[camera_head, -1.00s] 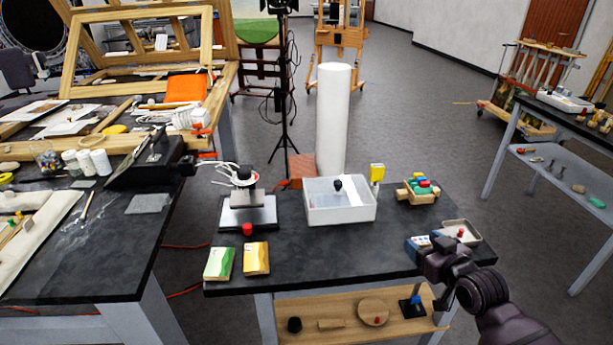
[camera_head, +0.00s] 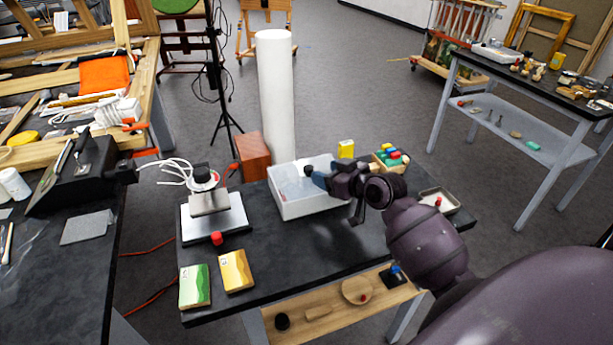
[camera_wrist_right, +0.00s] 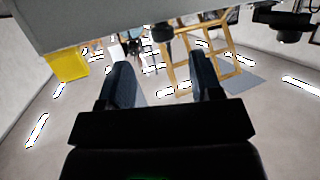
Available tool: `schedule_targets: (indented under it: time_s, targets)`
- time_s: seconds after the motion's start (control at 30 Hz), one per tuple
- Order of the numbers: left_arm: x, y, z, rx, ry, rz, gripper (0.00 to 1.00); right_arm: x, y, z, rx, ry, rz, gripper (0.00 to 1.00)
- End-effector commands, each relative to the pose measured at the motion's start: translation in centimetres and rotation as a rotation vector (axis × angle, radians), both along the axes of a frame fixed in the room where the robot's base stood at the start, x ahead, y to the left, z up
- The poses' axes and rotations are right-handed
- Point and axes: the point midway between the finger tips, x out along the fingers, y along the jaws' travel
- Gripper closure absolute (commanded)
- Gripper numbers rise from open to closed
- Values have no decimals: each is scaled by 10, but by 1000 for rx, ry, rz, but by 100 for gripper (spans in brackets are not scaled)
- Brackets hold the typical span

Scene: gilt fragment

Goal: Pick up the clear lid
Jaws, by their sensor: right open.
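The clear lid (camera_head: 293,187) lies on the white box (camera_head: 306,208) in the middle of the table; its see-through panel is hard to tell from the box inside. Its black knob (camera_head: 308,170) stands up near the middle. My right gripper (camera_head: 322,181) is just right of the knob, over the box's right side. In the right wrist view my open gripper (camera_wrist_right: 165,80) has nothing between its fingers, and the dark knob (camera_wrist_right: 162,36) shows beyond them, roughly centred. The wrist picture appears upside down. My left gripper is not in view.
A metal-plated press (camera_head: 213,216) is left of the box. A shallow tray (camera_head: 446,203) is at the right.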

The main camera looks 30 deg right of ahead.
Motion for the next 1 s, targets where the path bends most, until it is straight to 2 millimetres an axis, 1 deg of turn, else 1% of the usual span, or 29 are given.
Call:
schedule_targets:
  time_s: [0.03,0.27,0.5,0.6,0.87,0.9,0.97,1.0]
  targets:
    - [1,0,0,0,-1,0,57,5,1,-2,1,0,0,41]
    - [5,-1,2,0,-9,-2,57,18,5,-6,3,-1,-1,41]
    - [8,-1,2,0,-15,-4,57,48,12,-15,2,0,-2,41]
    - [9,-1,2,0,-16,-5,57,55,13,-18,2,0,-2,41]
    - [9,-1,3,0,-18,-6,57,58,13,-19,0,0,-1,41]
    - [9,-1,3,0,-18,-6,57,57,13,-19,0,0,-1,43]
    - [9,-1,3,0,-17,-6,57,57,13,-19,0,0,-1,52]
    - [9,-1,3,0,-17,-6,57,57,13,-19,0,0,-1,58]
